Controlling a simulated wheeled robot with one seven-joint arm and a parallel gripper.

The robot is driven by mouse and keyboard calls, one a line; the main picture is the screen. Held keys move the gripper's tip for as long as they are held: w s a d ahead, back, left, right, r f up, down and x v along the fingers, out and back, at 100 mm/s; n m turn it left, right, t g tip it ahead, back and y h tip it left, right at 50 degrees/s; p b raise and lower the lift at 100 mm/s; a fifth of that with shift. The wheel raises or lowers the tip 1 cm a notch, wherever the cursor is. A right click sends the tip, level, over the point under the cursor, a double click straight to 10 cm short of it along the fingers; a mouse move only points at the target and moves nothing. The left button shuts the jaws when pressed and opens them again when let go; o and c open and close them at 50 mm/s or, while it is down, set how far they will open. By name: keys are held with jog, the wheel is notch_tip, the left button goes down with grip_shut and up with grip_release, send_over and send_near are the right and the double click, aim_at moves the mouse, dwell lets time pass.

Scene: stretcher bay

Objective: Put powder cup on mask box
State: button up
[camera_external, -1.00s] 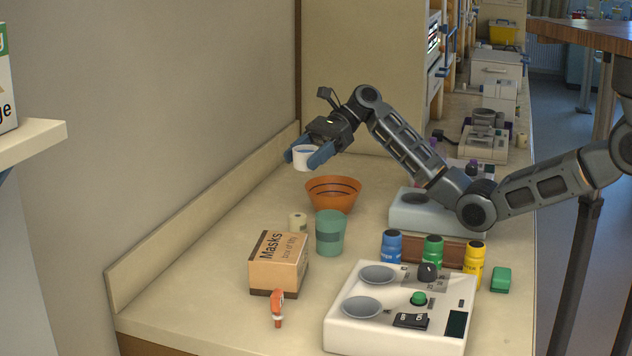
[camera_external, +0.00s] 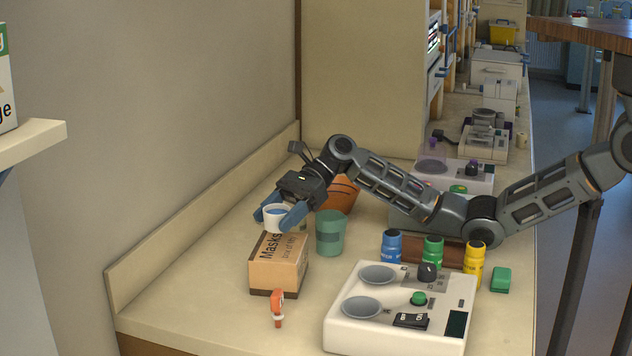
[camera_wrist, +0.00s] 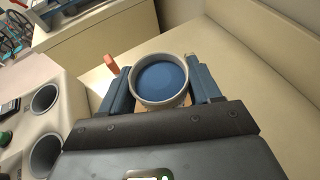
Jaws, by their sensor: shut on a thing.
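The powder cup (camera_external: 274,218) is small and white with a blue inside. My gripper (camera_external: 281,217) is shut on it and holds it upright. In the wrist view the cup (camera_wrist: 159,80) sits between the two blue fingers of my gripper (camera_wrist: 160,88). The mask box (camera_external: 279,264) is a brown and tan carton marked "Masks" on the counter. In the external view the cup appears just above the box's far end. In the wrist view the box is mostly hidden under the cup and gripper.
An orange-and-white item (camera_external: 277,307) lies in front. A white device (camera_external: 400,310) and several bottles (camera_external: 433,252) are at right. The counter's left side is clear.

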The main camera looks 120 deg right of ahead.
aim_at(278, 231)
jog(key=shift+f, duration=1.85)
jog(key=shift+f, duration=0.15)
jog(key=o, duration=1)
jog(key=shift+o, duration=0.2)
jog(key=v, duration=1.2)
jog(key=shift+s, duration=0.1)
